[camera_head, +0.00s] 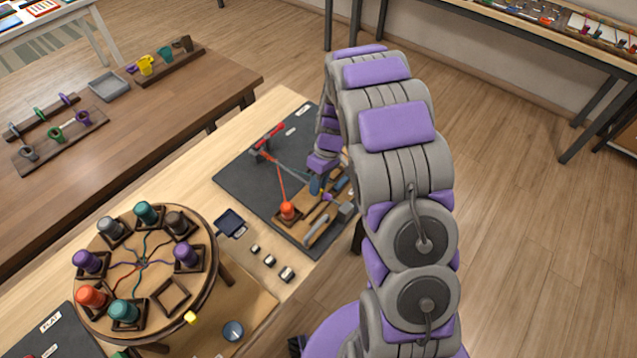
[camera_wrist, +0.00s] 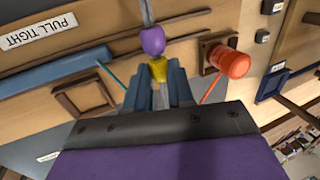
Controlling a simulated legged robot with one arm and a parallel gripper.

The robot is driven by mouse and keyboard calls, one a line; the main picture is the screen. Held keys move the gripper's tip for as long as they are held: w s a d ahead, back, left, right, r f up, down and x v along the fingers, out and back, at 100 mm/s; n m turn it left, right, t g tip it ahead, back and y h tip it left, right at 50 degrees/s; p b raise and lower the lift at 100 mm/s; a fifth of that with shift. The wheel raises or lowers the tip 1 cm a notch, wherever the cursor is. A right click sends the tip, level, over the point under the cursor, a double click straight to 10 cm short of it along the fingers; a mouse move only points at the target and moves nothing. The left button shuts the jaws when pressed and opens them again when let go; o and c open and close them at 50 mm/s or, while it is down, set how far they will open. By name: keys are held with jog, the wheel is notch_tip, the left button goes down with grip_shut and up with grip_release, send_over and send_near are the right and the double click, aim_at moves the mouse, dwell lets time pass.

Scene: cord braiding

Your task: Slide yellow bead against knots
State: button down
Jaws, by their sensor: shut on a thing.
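The yellow bead (camera_wrist: 158,70) sits between the blue-grey fingertips of my gripper (camera_wrist: 159,78) in the wrist view. My gripper is shut on it. A purple bead (camera_wrist: 152,41) touches or nearly touches the yellow bead on the far side. A grey cord (camera_wrist: 147,12) runs away beyond the purple bead. I cannot make out any knots clearly.
An orange spool (camera_wrist: 230,63) stands in a square holder right of my gripper, with its orange cord running past. A blue bar (camera_wrist: 55,70) lies to the left. In the head view a round braiding stand (camera_head: 99,250) with several coloured spools is at the left front.

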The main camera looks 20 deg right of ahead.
jog(key=shift+w, duration=0.1)
jog(key=w+a+p, duration=0.1)
jog(key=w+a, duration=0.2)
jog(key=w, duration=0.1)
jog(key=w+a+p, duration=0.2)
jog(key=w+a, duration=0.1)
jog(key=w, duration=0.1)
jog(key=w+a+p, duration=0.2)
jog(key=w+a, duration=0.1)
jog(key=w, duration=0.1)
jog(key=shift+w, duration=0.2)
jog(key=c, duration=0.9)
grip_release()
jog(key=shift+c, duration=0.2)
jog(key=p+v, duration=0.3)
jog(key=v, duration=1.4)
jog(key=shift+a+r, duration=0.1)
jog(key=shift+r, duration=0.1)
